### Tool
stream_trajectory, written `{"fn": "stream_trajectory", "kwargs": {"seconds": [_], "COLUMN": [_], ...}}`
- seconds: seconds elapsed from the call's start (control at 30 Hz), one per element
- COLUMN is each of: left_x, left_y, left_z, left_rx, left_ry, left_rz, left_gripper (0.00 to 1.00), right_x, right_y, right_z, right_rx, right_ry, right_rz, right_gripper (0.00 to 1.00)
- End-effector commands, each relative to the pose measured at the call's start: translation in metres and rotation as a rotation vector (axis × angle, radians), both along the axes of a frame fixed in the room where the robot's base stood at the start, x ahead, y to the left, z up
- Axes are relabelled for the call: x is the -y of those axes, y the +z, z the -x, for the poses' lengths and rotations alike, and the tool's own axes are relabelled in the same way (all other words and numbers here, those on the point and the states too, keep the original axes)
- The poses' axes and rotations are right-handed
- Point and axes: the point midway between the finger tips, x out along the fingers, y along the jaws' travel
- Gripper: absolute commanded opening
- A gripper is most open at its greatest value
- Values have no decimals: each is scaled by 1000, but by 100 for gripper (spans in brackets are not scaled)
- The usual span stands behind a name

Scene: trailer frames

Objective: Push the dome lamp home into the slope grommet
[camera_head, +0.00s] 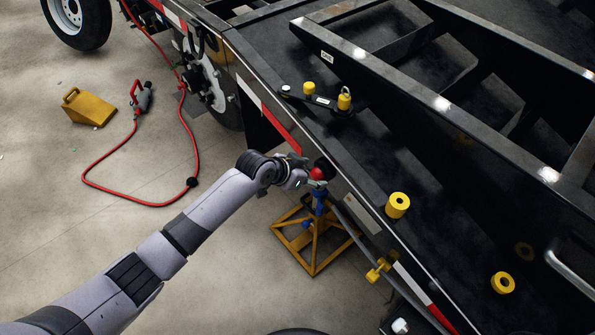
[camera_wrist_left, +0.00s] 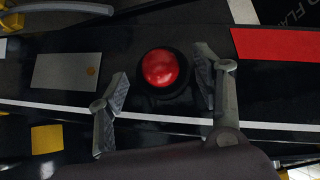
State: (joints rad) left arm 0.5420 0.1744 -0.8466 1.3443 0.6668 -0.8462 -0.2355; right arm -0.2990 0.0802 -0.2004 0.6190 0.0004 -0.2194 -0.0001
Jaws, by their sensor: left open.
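The red dome lamp (camera_head: 316,174) is at the side of the black trailer frame, right at the end of my left arm. In the left wrist view the lamp (camera_wrist_left: 160,67) shows as a round red dome within a dark ring, which looks like the grommet (camera_wrist_left: 178,88). The dome hides most of the ring, and I cannot tell how deep the lamp sits. My left gripper (camera_head: 307,178) is open, with one finger on each side of the lamp in the wrist view and a gap to it on both sides. My right gripper is not in view.
A yellow stand with a blue jack (camera_head: 312,250) is below the gripper. Yellow rollers (camera_head: 398,205) sit on the black frame (camera_head: 385,150). A red hose (camera_head: 110,190) loops on the floor near a yellow wheel chock (camera_head: 89,107). The floor at left is mostly clear.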

Motion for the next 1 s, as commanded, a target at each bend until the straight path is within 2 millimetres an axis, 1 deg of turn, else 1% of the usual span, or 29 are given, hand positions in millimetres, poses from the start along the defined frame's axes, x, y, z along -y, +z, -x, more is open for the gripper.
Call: {"fn": "stream_trajectory", "kwargs": {"seconds": [0.2, 0.4, 0.5, 0.6, 0.77, 0.87, 0.97, 1.0], "left_x": [-24, -44, -51, -55, -57, -58, -69, -77], "left_y": [30, 57, 67, 72, 74, 71, 50, 34], "left_z": [18, 34, 39, 42, 44, 43, 36, 33], "left_rx": [4, 2, 2, 2, 1, -3, -24, -41], "left_ry": [-1, -2, -1, -1, -1, 8, 66, 107], "left_rz": [-1, 0, 1, 1, 0, 1, 5, 7], "left_gripper": [61, 61, 61, 61, 61, 61, 61, 61], "right_x": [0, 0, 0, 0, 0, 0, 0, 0], "right_y": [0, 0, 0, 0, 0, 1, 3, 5], "right_z": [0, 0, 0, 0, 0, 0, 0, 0], "right_rx": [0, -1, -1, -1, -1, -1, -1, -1], "right_ry": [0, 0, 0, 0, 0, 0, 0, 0], "right_rz": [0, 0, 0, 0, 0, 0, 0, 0], "right_gripper": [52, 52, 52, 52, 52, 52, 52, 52]}}
